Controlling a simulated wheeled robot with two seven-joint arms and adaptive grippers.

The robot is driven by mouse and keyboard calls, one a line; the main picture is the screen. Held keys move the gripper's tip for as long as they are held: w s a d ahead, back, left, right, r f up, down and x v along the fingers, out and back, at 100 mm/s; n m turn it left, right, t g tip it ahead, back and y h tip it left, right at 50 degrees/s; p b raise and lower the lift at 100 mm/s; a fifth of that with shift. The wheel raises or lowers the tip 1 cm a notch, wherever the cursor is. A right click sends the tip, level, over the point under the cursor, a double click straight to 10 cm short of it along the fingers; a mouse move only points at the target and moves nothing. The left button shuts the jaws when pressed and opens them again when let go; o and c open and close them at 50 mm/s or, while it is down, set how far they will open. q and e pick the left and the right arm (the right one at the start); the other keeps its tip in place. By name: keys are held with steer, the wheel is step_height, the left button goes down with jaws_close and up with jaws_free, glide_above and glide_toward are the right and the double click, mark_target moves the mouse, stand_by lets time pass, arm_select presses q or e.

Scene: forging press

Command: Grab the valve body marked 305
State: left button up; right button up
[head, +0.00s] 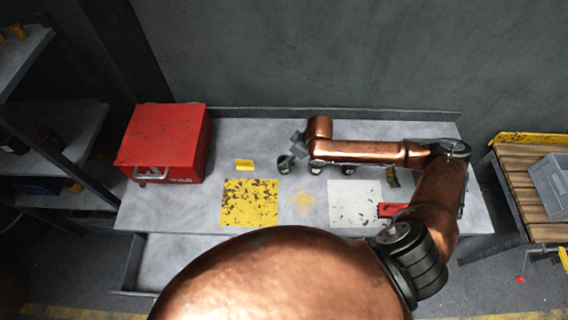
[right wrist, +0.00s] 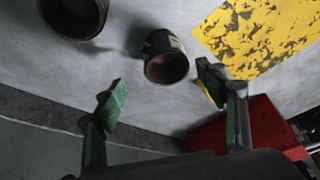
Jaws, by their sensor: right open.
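Several small dark cylindrical valve bodies stand in a row on the grey bench; the clearest are a left one (head: 285,165), a middle one (head: 317,167) and a right one (head: 347,169). No number can be read on them. My right gripper (head: 293,151) is at the left end of the row, partly hidden by its own wrist. In the right wrist view its two green fingers (right wrist: 162,95) are spread apart and empty. One open-topped valve body (right wrist: 166,57) lies ahead between the fingertips, and another (right wrist: 75,15) is at the upper left. My left gripper is out of view.
A red toolbox (head: 164,143) stands on the bench (head: 165,212) at left. A yellow square (head: 249,203) and a white square (head: 353,203) mark its front. A small yellow block (head: 244,165) and a red item (head: 392,210) lie there. Shelves stand left, a pallet right.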

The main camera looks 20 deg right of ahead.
steer(key=shift+w+a+f, duration=0.1)
steer(key=shift+a+f, duration=0.15)
steer(key=shift+f, duration=0.2)
steer(key=shift+w+a+f, duration=0.1)
steer(key=shift+a+f, duration=0.15)
steer(key=shift+f, duration=0.2)
steer(key=x, duration=0.2)
steer(key=shift+w+a+f, duration=0.1)
steer(key=shift+a+f, duration=0.05)
steer(key=shift+f, duration=0.5)
steer(key=shift+w+f, duration=0.1)
steer(key=shift+f, duration=0.1)
steer(key=shift+a, duration=0.1)
steer(key=c, duration=1.5)
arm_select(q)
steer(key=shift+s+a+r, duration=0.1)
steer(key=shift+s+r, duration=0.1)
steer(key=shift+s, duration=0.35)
arm_select(e)
steer(key=shift+c, duration=0.5)
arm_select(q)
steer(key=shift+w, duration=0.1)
arm_select(e)
steer(key=shift+r, duration=0.1)
